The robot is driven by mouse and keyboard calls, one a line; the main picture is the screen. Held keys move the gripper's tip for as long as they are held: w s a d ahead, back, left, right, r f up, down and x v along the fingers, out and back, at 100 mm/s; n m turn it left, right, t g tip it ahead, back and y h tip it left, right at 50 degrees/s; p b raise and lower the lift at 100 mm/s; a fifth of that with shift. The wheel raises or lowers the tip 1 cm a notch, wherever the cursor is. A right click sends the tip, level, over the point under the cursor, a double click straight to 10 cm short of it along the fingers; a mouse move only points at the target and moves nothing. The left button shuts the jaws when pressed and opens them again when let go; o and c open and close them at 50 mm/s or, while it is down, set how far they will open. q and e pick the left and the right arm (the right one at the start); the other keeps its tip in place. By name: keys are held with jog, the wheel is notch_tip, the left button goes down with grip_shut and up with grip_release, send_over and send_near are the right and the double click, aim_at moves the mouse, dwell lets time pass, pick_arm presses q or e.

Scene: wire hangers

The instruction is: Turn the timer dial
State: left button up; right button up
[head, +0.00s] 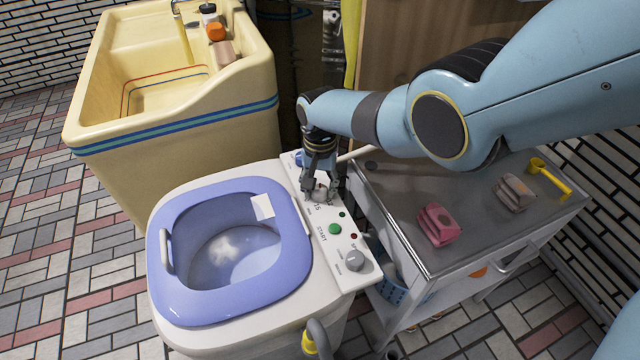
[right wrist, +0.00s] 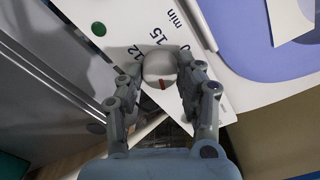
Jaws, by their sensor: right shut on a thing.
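The timer dial (right wrist: 158,66) is a round white-grey knob with a red mark, on the white control panel of the washing machine. Printed numbers and "min" stand around it on the panel. My right gripper (head: 319,190) reaches down to the panel from above, and its two fingers are shut on the dial from both sides. The right wrist view shows the fingers (right wrist: 160,78) flanking the knob. In the head view the fingers mostly hide the dial. My left gripper is not in view.
The panel also holds a green button (head: 335,229) and a grey knob (head: 355,259). A yellow sink (head: 180,140) stands behind. A metal-topped cart (head: 465,236) at right carries a pink block (head: 437,225), a beige block (head: 514,193) and a yellow scoop (head: 550,176).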

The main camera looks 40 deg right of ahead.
aim_at(320, 189)
jog(key=shift+m, duration=0.6)
jog(key=o, duration=1.1)
jog(key=shift+o, duration=0.2)
notch_tip(320, 189, up, 12)
jog(key=shift+f, duration=0.1)
dwell(0.4)
